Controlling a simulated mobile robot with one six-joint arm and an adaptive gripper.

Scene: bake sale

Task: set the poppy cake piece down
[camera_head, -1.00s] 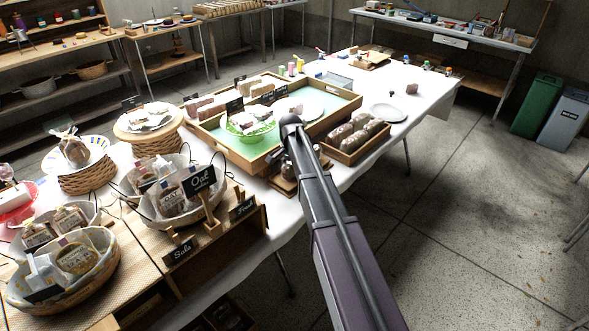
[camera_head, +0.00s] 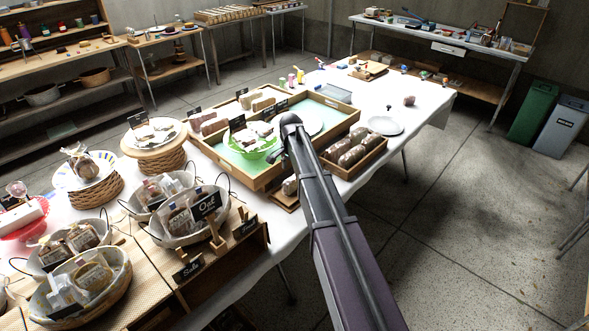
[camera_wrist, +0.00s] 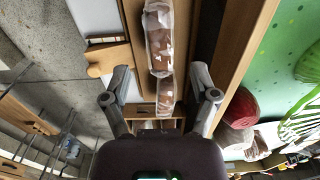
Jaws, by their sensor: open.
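In the wrist view my gripper (camera_wrist: 160,78) is open, with one finger on each side of a wrapped brown-and-white cake piece (camera_wrist: 158,38). The piece lies lengthwise on a narrow wooden board (camera_wrist: 137,22); its near end is between the fingers, with gaps on both sides. I cannot tell for sure that it is the poppy cake piece. In the head view a brown piece (camera_head: 290,185) shows on a small wooden stand (camera_head: 283,201) beside my arm.
The big wooden tray (camera_head: 262,182) with a green bowl (camera_head: 243,142) stands just behind. A wooden box of wrapped loaves (camera_head: 376,157) is to the right. Baskets of packets (camera_head: 88,300) and small black signs (camera_head: 206,206) fill the left. White cloth (camera_head: 430,112) is clear at far right.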

